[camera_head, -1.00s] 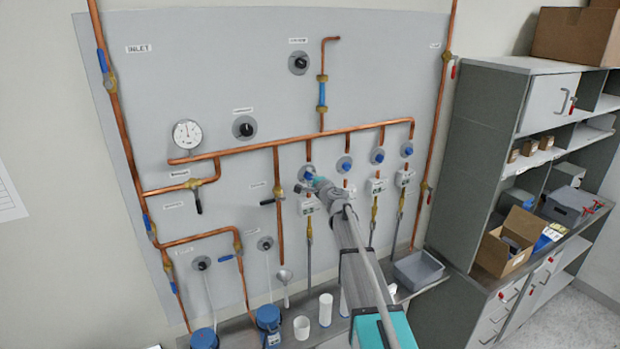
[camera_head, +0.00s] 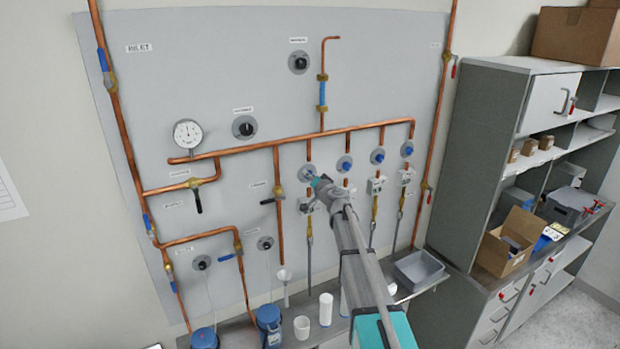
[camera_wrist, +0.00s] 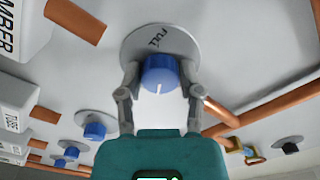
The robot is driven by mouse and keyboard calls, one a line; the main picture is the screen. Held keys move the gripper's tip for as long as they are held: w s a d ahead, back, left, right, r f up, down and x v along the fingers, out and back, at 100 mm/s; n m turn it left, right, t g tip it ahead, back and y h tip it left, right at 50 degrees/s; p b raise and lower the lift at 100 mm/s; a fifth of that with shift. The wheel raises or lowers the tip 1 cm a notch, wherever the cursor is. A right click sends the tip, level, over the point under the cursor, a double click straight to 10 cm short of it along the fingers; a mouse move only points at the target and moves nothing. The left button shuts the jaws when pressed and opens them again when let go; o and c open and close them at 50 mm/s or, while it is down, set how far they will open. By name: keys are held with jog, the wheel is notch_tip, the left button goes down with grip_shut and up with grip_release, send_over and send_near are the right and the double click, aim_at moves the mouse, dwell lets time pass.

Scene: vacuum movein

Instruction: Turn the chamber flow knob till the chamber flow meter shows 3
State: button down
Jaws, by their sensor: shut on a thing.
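In the head view the knob (camera_head: 309,170) is the leftmost in a row of blue knobs on the panel, mostly covered by my gripper (camera_head: 314,181). A white box (camera_wrist: 18,28) ending in "MBER" shows at the wrist view's upper left.
Other blue knobs (camera_head: 344,163) sit to the right, with meter boxes (camera_head: 377,186) below. Copper pipes (camera_head: 290,140) run above and beside the knobs. A round gauge (camera_head: 187,134) and black knobs (camera_head: 244,127) are on the left. A bench (camera_head: 240,335) with cups and a grey tray (camera_head: 419,268) stands below.

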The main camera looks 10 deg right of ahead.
jog(key=shift+s+f+n, duration=0.1)
jog(key=shift+n, duration=1.2)
jog(key=shift+c, duration=1.3)
grip_release()
jog(key=v, duration=1.2)
